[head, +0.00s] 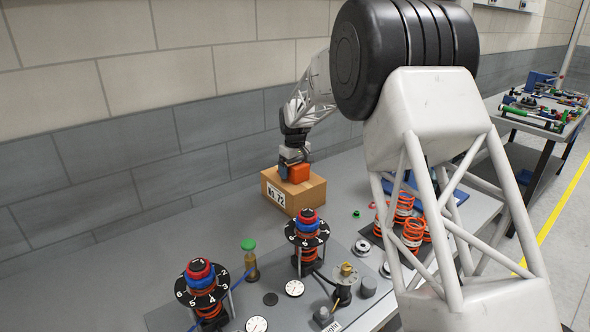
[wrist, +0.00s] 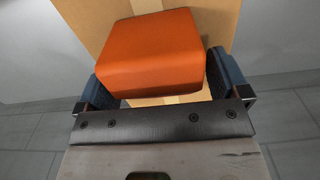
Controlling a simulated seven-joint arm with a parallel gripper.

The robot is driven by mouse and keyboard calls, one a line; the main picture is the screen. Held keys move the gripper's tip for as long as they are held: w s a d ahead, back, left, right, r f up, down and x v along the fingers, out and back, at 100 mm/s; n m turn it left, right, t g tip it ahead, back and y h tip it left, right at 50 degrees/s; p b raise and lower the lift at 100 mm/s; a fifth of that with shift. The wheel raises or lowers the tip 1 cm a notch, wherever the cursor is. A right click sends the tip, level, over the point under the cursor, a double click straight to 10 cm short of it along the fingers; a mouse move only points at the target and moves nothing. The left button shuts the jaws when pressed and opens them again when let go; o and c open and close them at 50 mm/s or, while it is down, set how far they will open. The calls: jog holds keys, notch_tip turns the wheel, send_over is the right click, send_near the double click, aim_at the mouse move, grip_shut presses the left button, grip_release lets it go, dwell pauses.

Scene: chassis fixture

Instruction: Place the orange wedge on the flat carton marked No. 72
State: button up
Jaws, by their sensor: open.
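The orange wedge (wrist: 152,52) rests on top of the flat carton in the wrist view, between my gripper's two fingers. It also shows in the head view (head: 299,173), small, at the gripper's tip. The carton (head: 306,198) is brown cardboard with a white label reading No. 72 and stands on the grey bench by the wall. Its top with a tape strip shows in the wrist view (wrist: 224,22). My gripper (wrist: 162,84) is open, with a blue-grey finger on each side of the wedge. In the head view my gripper (head: 293,170) is directly over the carton.
Two dial fixtures with red and blue knobs (head: 200,270) (head: 308,218) stand on the bench in front. The block wall is close behind the carton. A second bench (head: 548,112) is at the right.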

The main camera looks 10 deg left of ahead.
jog(key=shift+r, duration=0.1)
notch_tip(320, 180, up, 12)
dwell(0.7)
dwell(0.6)
jog(key=shift+r, duration=0.1)
jog(key=s+d+r+m+t, duration=0.15)
jog(key=s+d+r, duration=0.35)
jog(key=s+d, duration=0.75)
jog(key=s+d+r+m, duration=0.4)
jog(key=s+d, duration=0.5)
jog(key=s, duration=0.6)
jog(key=s+d+f+m, duration=0.1)
jog(key=s+d+f, duration=0.2)
jog(key=s, duration=0.7)
jog(key=s+d+f+m, duration=0.1)
jog(key=s+d+f, duration=0.2)
jog(key=s, duration=0.8)
jog(key=s+d+f+m+t, duration=0.1)
jog(key=s+d+f, duration=0.2)
jog(key=s, duration=0.8)
jog(key=shift+d+f+m, duration=0.15)
jog(key=shift+d+m, duration=0.2)
jog(key=shift+d, duration=0.35)
